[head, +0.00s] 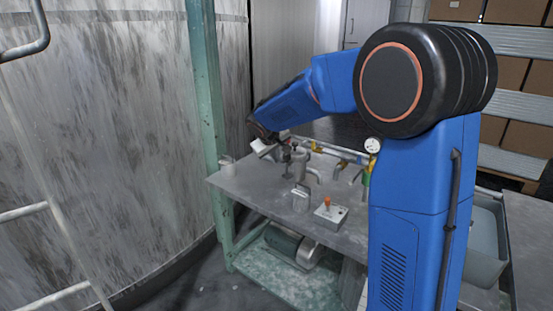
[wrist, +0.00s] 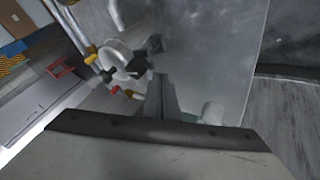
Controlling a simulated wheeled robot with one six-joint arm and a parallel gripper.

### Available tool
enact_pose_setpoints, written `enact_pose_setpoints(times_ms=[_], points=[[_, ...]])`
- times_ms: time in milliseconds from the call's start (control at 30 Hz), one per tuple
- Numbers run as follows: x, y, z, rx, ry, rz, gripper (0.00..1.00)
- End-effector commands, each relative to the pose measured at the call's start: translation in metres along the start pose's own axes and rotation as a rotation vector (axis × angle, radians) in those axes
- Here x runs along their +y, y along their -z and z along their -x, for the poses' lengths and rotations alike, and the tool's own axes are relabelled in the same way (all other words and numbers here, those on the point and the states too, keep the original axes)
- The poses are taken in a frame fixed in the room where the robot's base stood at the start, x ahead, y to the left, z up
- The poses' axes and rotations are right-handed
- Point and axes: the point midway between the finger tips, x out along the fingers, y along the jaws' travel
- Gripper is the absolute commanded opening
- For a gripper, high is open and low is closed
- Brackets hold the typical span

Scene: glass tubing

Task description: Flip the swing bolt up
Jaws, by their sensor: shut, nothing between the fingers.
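A grey metal vessel with pipe stubs (head: 301,165) stands on the metal table (head: 235,185). In the wrist view its round pale top (wrist: 113,53) shows, with dark knob-like parts (wrist: 136,67) at its edge. One of these may be the swing bolt; I cannot tell which, nor whether it hangs down or stands up. My gripper (head: 283,152) is at the vessel's upper left in the head view. In the wrist view my gripper (wrist: 160,88) is shut and empty, its fingertips close to the dark parts. Contact cannot be told.
A control box with an orange knob (head: 330,213) sits at the table's front. A round gauge (head: 373,145) and yellow-handled piping (head: 335,151) run along the back. A green post (head: 206,90) and a large grey tank (head: 110,130) stand at left. The table's left end is mostly clear.

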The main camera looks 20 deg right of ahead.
Motion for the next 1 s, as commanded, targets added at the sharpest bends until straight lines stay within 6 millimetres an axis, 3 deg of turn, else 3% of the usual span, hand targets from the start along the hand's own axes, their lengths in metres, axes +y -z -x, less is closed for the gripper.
enact_pose_setpoints(times_ms=[67,600,800,1000], points=[[-0.003,0.002,0.000,-0.001,0.001,0.001,0.00],[0.003,0.005,0.081,0.002,0.004,0.000,0.00],[0.004,0.005,0.097,0.000,0.004,0.002,0.00],[0.011,-0.017,0.113,-0.011,0.016,-0.018,0.00]])
